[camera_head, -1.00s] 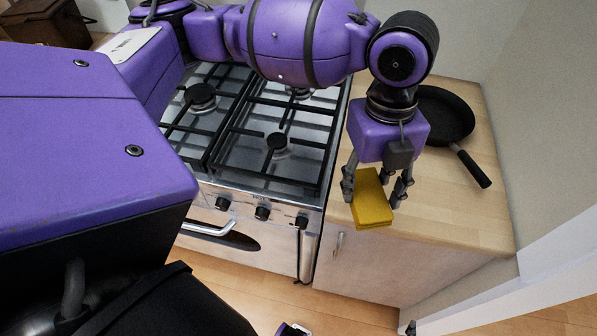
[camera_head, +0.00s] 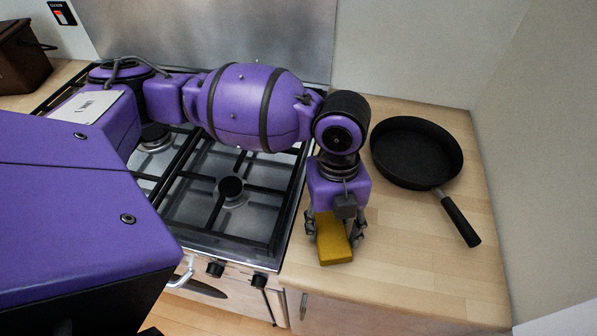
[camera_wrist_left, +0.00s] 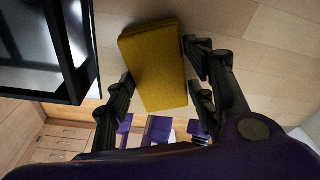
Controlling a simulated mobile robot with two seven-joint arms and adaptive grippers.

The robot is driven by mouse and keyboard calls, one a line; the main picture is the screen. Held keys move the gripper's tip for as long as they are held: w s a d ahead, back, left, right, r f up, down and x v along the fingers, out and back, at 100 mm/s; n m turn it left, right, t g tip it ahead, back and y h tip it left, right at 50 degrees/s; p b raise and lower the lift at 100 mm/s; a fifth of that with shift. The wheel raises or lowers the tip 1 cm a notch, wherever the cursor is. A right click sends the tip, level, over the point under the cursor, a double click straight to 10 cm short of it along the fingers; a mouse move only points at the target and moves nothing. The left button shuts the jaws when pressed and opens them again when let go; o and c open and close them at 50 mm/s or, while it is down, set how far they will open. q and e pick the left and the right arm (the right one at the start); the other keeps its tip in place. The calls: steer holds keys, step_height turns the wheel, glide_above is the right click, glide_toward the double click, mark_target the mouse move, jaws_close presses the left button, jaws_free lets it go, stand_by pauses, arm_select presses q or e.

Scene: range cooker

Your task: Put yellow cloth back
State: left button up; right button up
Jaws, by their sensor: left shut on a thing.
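The yellow cloth (camera_head: 334,250) is a folded, thick, block-like piece. It is between the fingers of my left gripper (camera_head: 336,228), which is shut on it. In the head view the cloth shows over the front left part of the wooden counter, just right of the cooker. I cannot tell whether it touches the counter. In the left wrist view the cloth (camera_wrist_left: 155,62) fills the gap between the fingers (camera_wrist_left: 160,82), with the counter's planks beside it. My right gripper is not in view.
The range cooker (camera_head: 226,215) with black grates stands left of the counter (camera_head: 400,265). A black frying pan (camera_head: 415,150) lies at the counter's back right, its handle pointing forward. Walls border the back and right. The front right of the counter is clear.

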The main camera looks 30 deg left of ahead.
mark_target(330, 224)
arm_select(q)
steer(key=shift+s+d, duration=0.15)
steer(key=shift+s, duration=0.2)
steer(key=shift+c, duration=0.5)
steer(key=shift+w, duration=0.1)
steer(key=o, duration=1.1)
steer(key=shift+w, duration=0.3)
steer(key=shift+o, duration=0.5)
steer(key=shift+s, duration=0.15)
step_height(330, 224, up, 12)
steer(key=w+a+p, duration=0.1)
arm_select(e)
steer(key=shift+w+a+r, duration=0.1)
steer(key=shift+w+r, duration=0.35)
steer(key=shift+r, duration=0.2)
arm_select(q)
steer(key=shift+w+a, duration=0.1)
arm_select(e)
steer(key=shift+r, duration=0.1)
